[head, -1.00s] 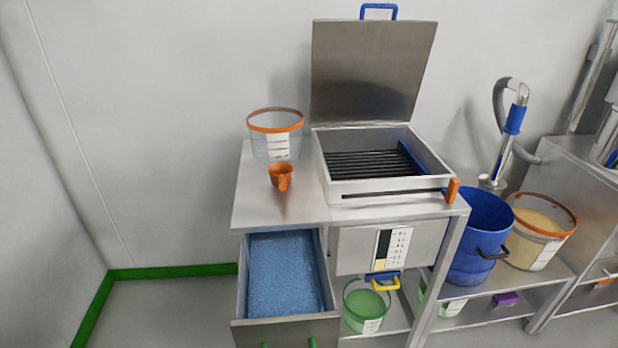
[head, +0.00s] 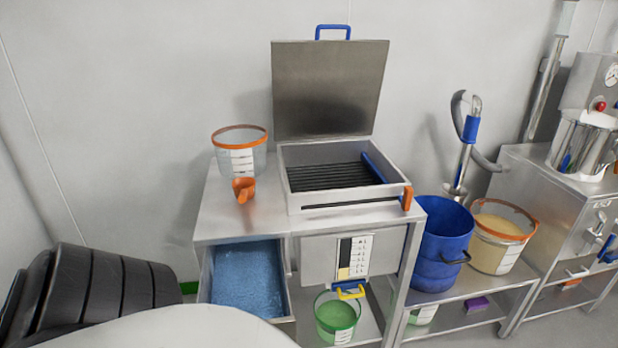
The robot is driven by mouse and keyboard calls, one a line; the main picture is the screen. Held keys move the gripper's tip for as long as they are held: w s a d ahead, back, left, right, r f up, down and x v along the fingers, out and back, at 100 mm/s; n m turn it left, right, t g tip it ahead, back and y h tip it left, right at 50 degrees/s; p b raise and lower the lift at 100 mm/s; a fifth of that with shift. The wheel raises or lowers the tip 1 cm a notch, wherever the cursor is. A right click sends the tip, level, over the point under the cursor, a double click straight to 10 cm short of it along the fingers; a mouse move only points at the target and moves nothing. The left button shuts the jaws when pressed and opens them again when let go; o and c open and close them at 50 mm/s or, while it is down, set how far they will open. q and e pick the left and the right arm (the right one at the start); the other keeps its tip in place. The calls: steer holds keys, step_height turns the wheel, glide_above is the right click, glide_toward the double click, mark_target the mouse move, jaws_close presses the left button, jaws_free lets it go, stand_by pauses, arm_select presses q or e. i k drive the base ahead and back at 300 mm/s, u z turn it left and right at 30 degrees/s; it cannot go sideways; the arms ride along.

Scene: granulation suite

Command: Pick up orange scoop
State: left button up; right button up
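The orange scoop (head: 243,189) sits on the left part of the steel bench top (head: 218,220), just in front of a clear bucket with an orange rim. In the head view a black ribbed part and a pale rounded part of my own body cover the lower left. Neither of my grippers shows, so I see nothing holding or touching the scoop.
The clear bucket (head: 240,158) stands behind the scoop. A steel box with a raised lid (head: 330,90) stands to its right. An open drawer of blue granules (head: 248,278) juts out below. A blue bucket (head: 440,245) and a yellow-filled bucket (head: 497,240) stand further right.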

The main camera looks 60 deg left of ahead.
mark_target(244, 193)
steer(key=z, duration=0.05)
steer(key=i, duration=0.75)
steer(key=u, duration=2.35)
